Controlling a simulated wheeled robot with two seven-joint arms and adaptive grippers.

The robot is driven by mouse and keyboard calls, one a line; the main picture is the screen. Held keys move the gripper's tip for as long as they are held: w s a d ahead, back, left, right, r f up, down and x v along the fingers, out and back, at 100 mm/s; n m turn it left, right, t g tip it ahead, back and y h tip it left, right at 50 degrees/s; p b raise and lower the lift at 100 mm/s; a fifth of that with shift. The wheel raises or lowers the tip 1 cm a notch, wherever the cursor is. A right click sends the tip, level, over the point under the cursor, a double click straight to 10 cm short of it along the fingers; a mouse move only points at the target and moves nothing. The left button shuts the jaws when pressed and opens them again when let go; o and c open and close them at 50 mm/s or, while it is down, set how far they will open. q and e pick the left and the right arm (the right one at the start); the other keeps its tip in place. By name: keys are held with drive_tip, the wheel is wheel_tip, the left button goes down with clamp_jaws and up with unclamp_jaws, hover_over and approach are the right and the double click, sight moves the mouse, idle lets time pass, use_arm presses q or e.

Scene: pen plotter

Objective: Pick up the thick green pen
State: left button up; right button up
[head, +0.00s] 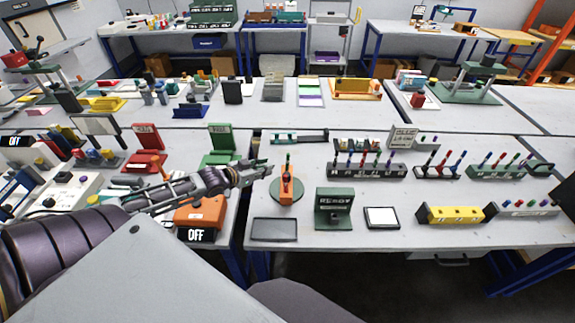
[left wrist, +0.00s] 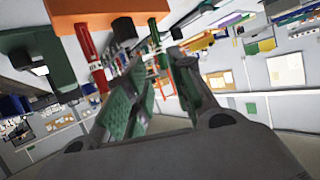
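A green pen (head: 289,159) stands upright in an orange holder (head: 287,190) on a round green base. In the left wrist view, which is turned over, a green pen (left wrist: 155,36) and a red pen (left wrist: 91,52) extend from the orange block (left wrist: 100,8), with a black knob between them. My left gripper (head: 268,169) is just left of the holder; in the left wrist view its fingers (left wrist: 158,62) are spread and empty, with the green pen just beyond the tips. I cannot tell how thick this pen is beside others. My right gripper is out of view.
Racks of coloured pens (head: 367,170) stand to the right. A green REBOT stand (head: 334,208), a grey tray (head: 275,229) and a white pad (head: 382,217) lie at the front. An orange box (head: 200,212) sits under my left arm.

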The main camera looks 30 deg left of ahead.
sight(287, 162)
use_arm(q)
drive_tip(key=b+x, duration=0.1)
drive_tip(key=x, duration=0.7)
idle(1.1)
drive_tip(key=shift+w+f, duration=0.15)
idle(0.4)
drive_tip(key=shift+x, duration=2.45)
drive_tip(key=shift+d, duration=0.15)
clamp_jaws()
